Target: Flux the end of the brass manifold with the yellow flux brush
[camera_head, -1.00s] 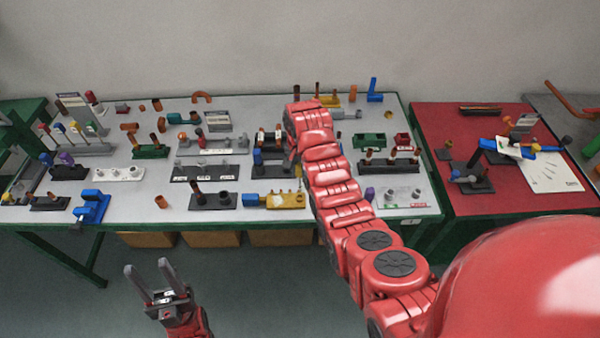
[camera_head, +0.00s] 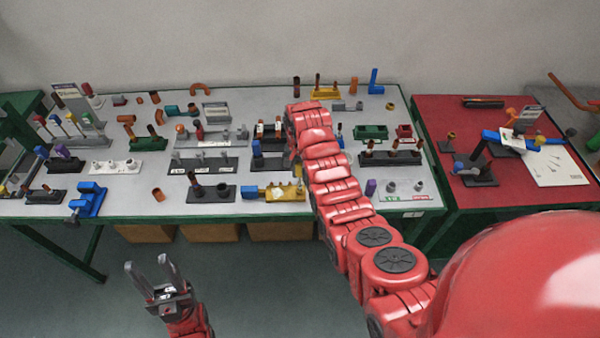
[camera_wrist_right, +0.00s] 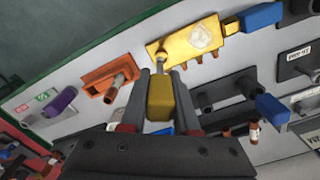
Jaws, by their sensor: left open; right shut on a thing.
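The yellow brass manifold (camera_head: 285,194), a block with a pale label, lies near the table's front edge. It also shows in the right wrist view (camera_wrist_right: 178,46), with short stubs along one edge and a blue part (camera_wrist_right: 261,17) at its right end. My right gripper (camera_wrist_right: 160,98) is shut on the yellow flux brush (camera_wrist_right: 160,101); its handle sits between the fingers. The brush's thin end points toward the manifold's left part; I cannot tell whether they touch. In the head view my right arm hides most of that gripper. My left gripper (camera_head: 151,270) is open and empty in front of the table.
A blue clamp-like block (camera_head: 88,198) and a dark holder with posts (camera_head: 211,193) stand along the front edge. A copper-coloured fitting (camera_wrist_right: 110,75) lies close to the right gripper. Several fixtures crowd the table behind. A red table (camera_head: 480,130) stands to the right.

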